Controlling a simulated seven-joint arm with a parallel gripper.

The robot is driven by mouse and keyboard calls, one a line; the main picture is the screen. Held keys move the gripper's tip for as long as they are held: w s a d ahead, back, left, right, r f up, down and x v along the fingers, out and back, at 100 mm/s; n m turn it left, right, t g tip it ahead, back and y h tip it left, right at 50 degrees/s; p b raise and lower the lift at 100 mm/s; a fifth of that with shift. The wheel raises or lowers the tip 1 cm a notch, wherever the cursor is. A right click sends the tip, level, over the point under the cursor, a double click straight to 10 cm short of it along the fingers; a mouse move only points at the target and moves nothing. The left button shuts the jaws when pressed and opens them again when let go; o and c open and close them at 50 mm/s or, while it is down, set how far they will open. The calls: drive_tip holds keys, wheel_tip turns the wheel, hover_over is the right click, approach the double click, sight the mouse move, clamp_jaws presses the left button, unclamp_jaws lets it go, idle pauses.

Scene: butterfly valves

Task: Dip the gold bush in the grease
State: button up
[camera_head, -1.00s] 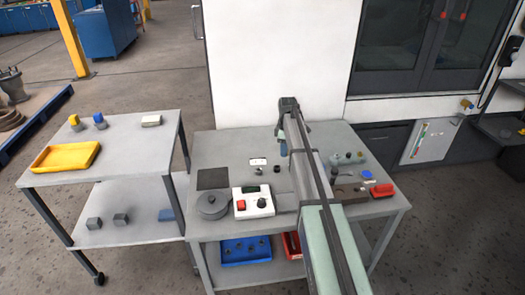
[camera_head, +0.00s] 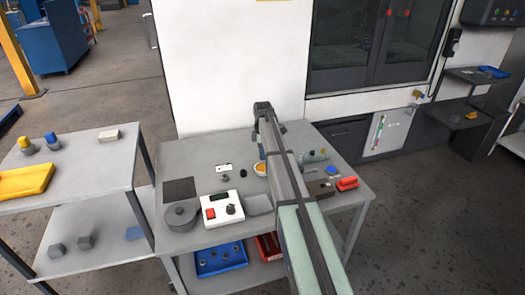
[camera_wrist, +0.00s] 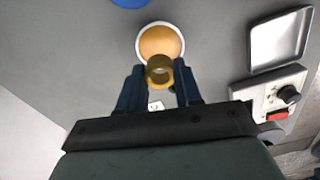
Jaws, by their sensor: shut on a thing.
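The gold bush (camera_wrist: 159,70) is a short ring held between the blue fingertips of my gripper (camera_wrist: 160,72) in the wrist view. The grease is an orange-yellow fill in a round white-rimmed dish (camera_wrist: 161,38), just beyond the bush in that view. The bush overlaps the dish's near rim in the picture; I cannot tell whether it touches the grease. In the head view the dish (camera_head: 261,169) shows partly beside my arm, on the table. My gripper (camera_head: 262,153) is mostly hidden there by the arm, and the bush cannot be made out.
A white control box (camera_head: 222,208) with a red button, a round grey pot (camera_head: 181,214) and a dark mat (camera_head: 180,190) lie left of my arm. A red object (camera_head: 347,184) and small parts lie right. A shallow metal tray (camera_wrist: 280,40) is beside the box.

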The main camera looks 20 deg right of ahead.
sight(263, 168)
drive_tip(key=shift+f, duration=2.45)
drive_tip(key=shift+f, duration=0.6)
idle(0.4)
drive_tip(key=shift+r, duration=0.2)
wheel_tip(263, 168, up, 7)
drive_tip(key=shift+f, duration=0.15)
idle(0.8)
idle(0.6)
